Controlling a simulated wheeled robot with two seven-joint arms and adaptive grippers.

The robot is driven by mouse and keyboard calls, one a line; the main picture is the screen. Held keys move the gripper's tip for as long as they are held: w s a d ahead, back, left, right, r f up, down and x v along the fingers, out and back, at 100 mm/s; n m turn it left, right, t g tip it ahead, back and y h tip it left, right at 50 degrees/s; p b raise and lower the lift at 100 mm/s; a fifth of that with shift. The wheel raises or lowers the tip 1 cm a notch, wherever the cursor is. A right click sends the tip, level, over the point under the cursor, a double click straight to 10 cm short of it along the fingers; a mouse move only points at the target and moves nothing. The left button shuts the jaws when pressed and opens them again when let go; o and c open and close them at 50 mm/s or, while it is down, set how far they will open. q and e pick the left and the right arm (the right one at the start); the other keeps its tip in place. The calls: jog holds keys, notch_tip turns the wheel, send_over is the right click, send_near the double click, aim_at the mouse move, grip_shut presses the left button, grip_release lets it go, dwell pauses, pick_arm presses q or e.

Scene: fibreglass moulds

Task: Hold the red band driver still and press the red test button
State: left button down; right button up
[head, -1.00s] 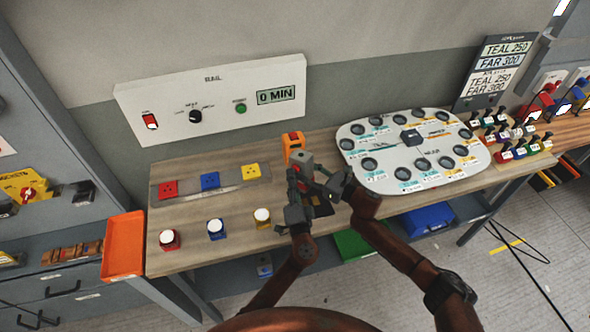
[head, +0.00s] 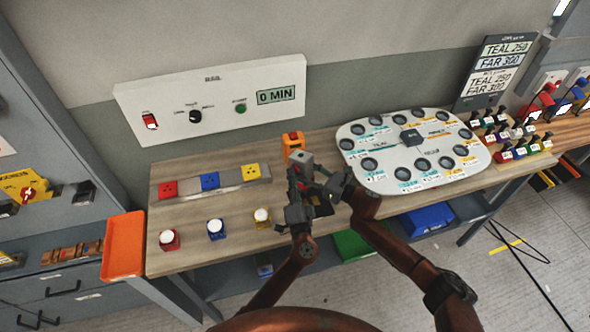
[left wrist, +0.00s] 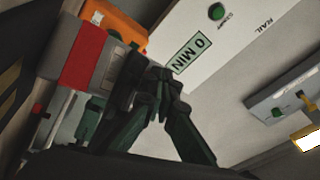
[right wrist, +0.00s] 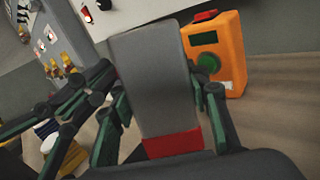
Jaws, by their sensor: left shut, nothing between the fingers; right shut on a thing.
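The red band driver is a grey block-like tool (head: 302,158) with a red band (left wrist: 84,54). It stands upright near the middle of the bench and fills the centre of the right wrist view (right wrist: 150,80). My right gripper (head: 322,186) is shut on it. My left gripper (head: 297,188) is shut and empty close beside the driver; its closed fingertips (left wrist: 158,82) show in the left wrist view. An orange box (head: 293,146) stands just behind the driver. It has a red button on top (right wrist: 205,15) and a round green face. The grippers hide the driver's lower part.
Red, blue and yellow socket blocks on a rail (head: 210,187) and three white-topped pots (head: 216,229) are at left. A white holed board (head: 380,180) is at right. A wall panel (head: 215,100) reads 0 MIN. An orange tray (head: 123,246) is at the left edge.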

pick_arm(q)
jog(key=shift+s+a, duration=0.35)
jog(key=shift+s, duration=0.3)
pick_arm(e)
jog(key=shift+r, duration=0.1)
pick_arm(q)
jog(key=shift+s+a+r, duration=0.1)
jog(key=shift+s+a, duration=0.35)
jog(key=shift+s, duration=0.25)
jog(key=shift+s+a+r, duration=0.15)
jog(key=shift+s+a, duration=0.3)
jog(key=shift+s, duration=0.25)
jog(key=shift+s+a+r, duration=0.1)
jog(key=shift+s+a, duration=0.35)
jog(key=shift+s, duration=0.25)
